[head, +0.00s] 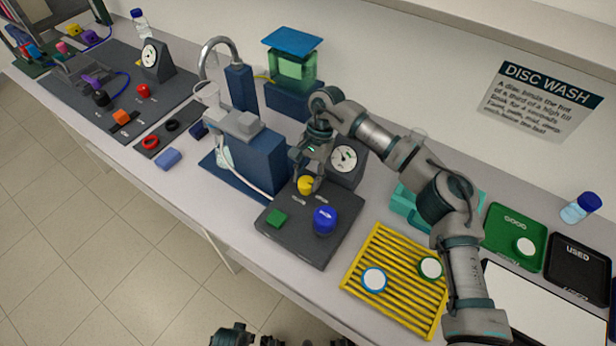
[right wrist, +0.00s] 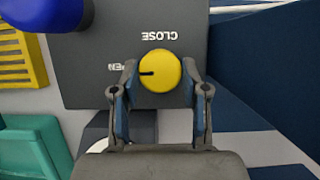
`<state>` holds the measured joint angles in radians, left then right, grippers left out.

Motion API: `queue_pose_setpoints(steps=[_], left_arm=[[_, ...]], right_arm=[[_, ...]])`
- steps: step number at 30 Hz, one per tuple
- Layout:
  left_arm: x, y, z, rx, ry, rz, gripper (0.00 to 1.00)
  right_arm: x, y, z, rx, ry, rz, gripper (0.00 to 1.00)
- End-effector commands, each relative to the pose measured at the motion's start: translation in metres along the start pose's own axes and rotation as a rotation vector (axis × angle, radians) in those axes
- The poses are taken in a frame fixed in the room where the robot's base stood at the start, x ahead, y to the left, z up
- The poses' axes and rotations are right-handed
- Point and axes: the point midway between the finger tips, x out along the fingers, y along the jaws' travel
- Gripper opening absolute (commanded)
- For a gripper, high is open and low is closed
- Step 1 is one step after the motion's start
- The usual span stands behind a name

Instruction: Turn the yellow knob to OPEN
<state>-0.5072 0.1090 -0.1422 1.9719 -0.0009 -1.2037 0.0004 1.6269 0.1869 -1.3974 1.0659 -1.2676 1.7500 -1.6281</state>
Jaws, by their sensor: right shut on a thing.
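The yellow knob (head: 306,185) stands on the dark grey control panel (head: 335,245). My right gripper (head: 312,178) reaches down to it from above and is shut on it. In the right wrist view, the knob (right wrist: 160,71) sits between the two fingertips (right wrist: 160,80). Its black mark points left, towards a label of which "EN" shows; a finger hides part of that label. The word CLOSE (right wrist: 160,36) reads upside down above the knob. My left gripper cannot be made out; only dark parts of my body show at the bottom edge.
A blue knob (head: 325,220) and a green button (head: 277,218) share the panel. A dial gauge (head: 344,160) stands just behind. A blue pump block (head: 258,165) is close on the left. A yellow slatted rack (head: 390,295) with discs lies to the right.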

Motion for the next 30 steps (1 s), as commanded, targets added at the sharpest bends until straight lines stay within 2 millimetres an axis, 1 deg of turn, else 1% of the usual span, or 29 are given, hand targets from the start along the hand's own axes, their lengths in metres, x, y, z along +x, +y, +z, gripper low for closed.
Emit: queue_pose_setpoints(steps=[1,10,11,12,13,14,22,24,26,29,30], left_arm=[[0.000,0.000,0.000,0.000,0.000,0.000,0.40],[0.001,0.000,-0.002,0.000,-0.001,0.000,0.40],[0.001,0.000,-0.002,0.000,0.000,0.000,0.40],[0.000,0.000,-0.002,0.000,0.000,0.000,0.40],[0.000,0.000,-0.002,0.000,0.000,0.000,0.40],[0.000,0.000,-0.002,0.000,0.000,0.000,0.40],[0.001,-0.001,-0.001,0.000,-0.002,0.000,0.40],[0.000,-0.001,0.001,-0.001,-0.002,-0.001,0.40],[0.000,0.000,0.001,-0.001,-0.001,-0.001,0.40],[0.000,0.000,0.001,0.000,-0.001,0.000,0.40],[0.000,0.000,0.000,0.000,0.000,-0.001,0.40]], right_arm=[[0.003,0.000,0.001,-0.005,-0.002,0.004,0.10],[0.003,0.000,0.001,-0.006,-0.002,0.005,0.10],[0.003,0.000,0.001,-0.006,-0.002,0.005,0.49],[0.003,0.000,0.001,-0.006,-0.002,0.005,0.59],[0.003,0.000,0.001,-0.006,-0.002,0.005,0.67],[0.002,0.000,0.001,-0.005,-0.002,0.005,0.70],[0.001,0.000,0.001,-0.004,-0.001,0.003,0.70],[-0.002,0.000,0.001,-0.004,0.000,0.002,0.70],[-0.009,-0.001,0.001,-0.004,0.001,0.001,0.70],[-0.025,-0.001,0.001,-0.003,0.002,0.000,0.70],[-0.034,-0.001,0.001,-0.002,0.002,0.001,0.70]])
